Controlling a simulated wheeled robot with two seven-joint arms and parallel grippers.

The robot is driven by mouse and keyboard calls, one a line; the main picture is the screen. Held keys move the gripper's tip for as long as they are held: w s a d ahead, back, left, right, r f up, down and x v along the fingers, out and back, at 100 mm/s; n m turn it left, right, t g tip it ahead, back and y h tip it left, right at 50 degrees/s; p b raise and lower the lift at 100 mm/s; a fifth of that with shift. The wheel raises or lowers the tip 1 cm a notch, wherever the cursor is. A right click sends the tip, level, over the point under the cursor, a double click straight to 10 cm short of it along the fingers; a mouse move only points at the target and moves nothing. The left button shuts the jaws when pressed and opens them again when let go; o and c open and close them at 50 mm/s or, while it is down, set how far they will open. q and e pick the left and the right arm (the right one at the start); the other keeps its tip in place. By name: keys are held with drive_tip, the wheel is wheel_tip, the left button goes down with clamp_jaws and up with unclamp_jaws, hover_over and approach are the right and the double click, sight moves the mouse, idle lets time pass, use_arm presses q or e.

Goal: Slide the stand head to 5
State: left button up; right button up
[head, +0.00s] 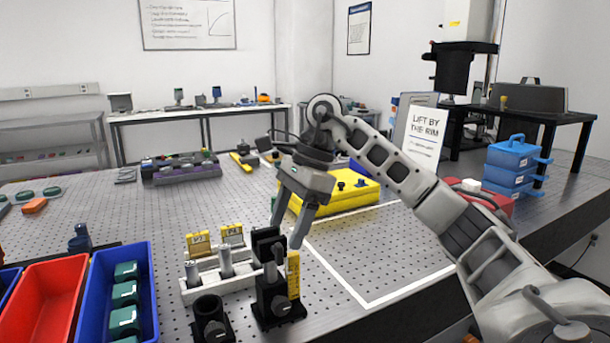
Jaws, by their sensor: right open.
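A black stand (277,305) stands upright near the front edge of the perforated table, with a dark knob low on its front. A yellow scale strip (293,275) runs up its right side; its numbers are too small to read. A black head (267,243) sits at the upper part of the stand. My right gripper (287,223) points down just above the stand, its two fingers apart and nothing visible between them. The right finger comes down near the top of the scale. I cannot tell whether either finger touches the head. My left gripper is not in view.
A black cylindrical holder (210,318) and a white rack (222,282) with metal cylinders stand close left of the stand. Blue (90,318) and red (42,310) bins are further left. A yellow case (340,190) lies behind. The white-outlined area (375,255) to the right is clear.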

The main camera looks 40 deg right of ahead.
use_arm(q)
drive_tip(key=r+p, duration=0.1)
drive_tip(key=p, duration=0.1)
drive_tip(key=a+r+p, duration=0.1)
drive_tip(key=p, duration=0.2)
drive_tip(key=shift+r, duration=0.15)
use_arm(e)
drive_tip(key=v, duration=1.3)
drive_tip(key=shift+d+r, duration=0.2)
drive_tip(key=shift+r, duration=0.15)
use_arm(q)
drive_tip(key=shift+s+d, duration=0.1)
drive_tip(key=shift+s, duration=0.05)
use_arm(e)
drive_tip(key=shift+s, duration=0.1)
